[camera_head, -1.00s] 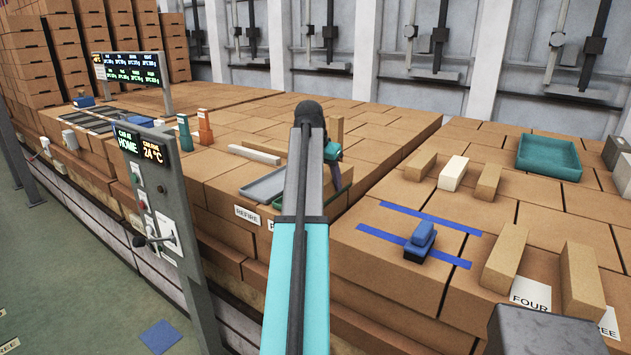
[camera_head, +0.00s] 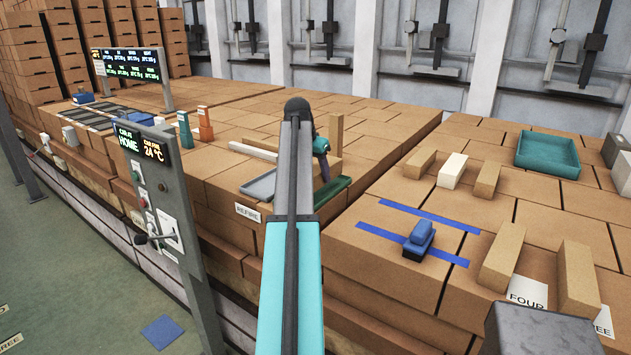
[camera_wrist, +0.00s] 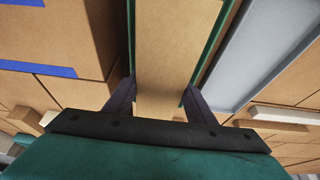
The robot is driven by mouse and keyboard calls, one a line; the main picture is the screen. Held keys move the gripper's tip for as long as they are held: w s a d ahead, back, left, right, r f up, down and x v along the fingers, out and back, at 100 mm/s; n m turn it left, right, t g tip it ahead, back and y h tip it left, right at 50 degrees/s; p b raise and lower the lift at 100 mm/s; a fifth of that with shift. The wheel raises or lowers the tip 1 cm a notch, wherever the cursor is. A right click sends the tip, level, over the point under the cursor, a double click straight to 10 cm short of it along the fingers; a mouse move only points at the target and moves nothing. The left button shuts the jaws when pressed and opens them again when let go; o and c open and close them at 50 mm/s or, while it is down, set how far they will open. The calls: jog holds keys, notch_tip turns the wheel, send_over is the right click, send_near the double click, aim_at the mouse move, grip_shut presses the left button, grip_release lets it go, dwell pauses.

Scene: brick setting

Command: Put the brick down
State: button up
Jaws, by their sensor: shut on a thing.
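A long tan brick (camera_wrist: 172,40) lies between my gripper's two dark fingers in the wrist view. My gripper (camera_wrist: 158,92) is shut on it. Green edges of a narrow tray (camera_wrist: 211,45) show along both sides of the brick, which lines up with the tray. I cannot tell whether the brick rests on it. In the head view, my gripper (camera_head: 325,176) points down at the green tray (camera_head: 334,188), beyond my arm. My arm hides the held brick there.
A grey tray (camera_head: 260,186) stands left of the green one. A tan block (camera_head: 336,133) stands upright behind my gripper. To the right are blue tape lines (camera_head: 410,243), a blue block (camera_head: 419,240), several loose bricks and a teal tray (camera_head: 548,154).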

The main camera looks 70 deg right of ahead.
jog(key=shift+w+d+r, duration=0.1)
jog(key=shift+w+d, duration=0.2)
jog(key=shift+w+f, duration=0.1)
jog(key=shift+f, duration=0.1)
jog(key=shift+f+p, duration=0.8)
jog(key=shift+f, duration=0.85)
jog(key=o, duration=1.6)
jog(key=shift+f, duration=0.1)
jog(key=shift+c, duration=0.2)
jog(key=shift+b+v, duration=1.3)
jog(key=shift+v, duration=4.8)
